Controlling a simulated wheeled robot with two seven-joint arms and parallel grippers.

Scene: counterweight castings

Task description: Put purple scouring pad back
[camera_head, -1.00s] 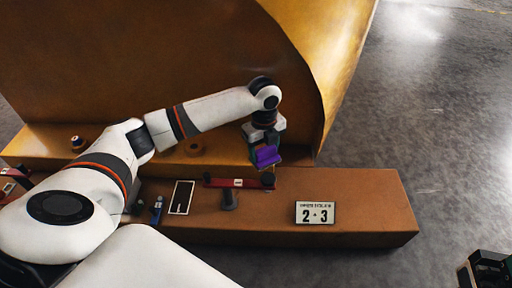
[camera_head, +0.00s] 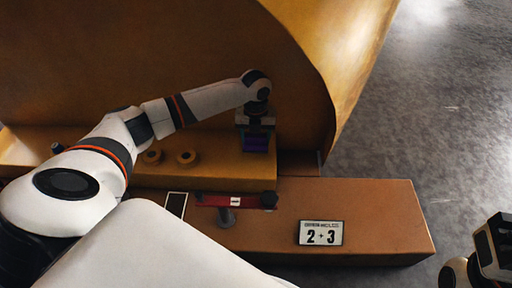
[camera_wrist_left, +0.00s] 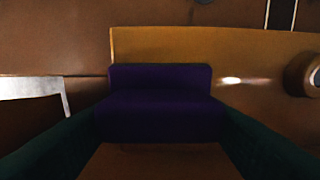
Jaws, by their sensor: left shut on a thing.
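The purple scouring pad (camera_head: 255,143) is held at the end of my left arm, above the right end of the yellow casting's low ledge (camera_head: 215,172). My left gripper (camera_head: 254,135) is shut on it and points down. In the left wrist view the pad (camera_wrist_left: 160,103) fills the space between the two dark green fingers. I cannot tell whether the pad touches the ledge. My right gripper (camera_head: 494,247) shows only in part at the right edge; its fingertips are not clear.
A brown block (camera_head: 380,215) bears a "2 3" sign (camera_head: 321,233), a red bar tool (camera_head: 235,200) and a black-framed card (camera_head: 176,204). Round knobs (camera_head: 186,158) sit on the ledge to the left. The curved yellow casting (camera_head: 200,60) rises behind. Open grey floor (camera_head: 430,110) lies right.

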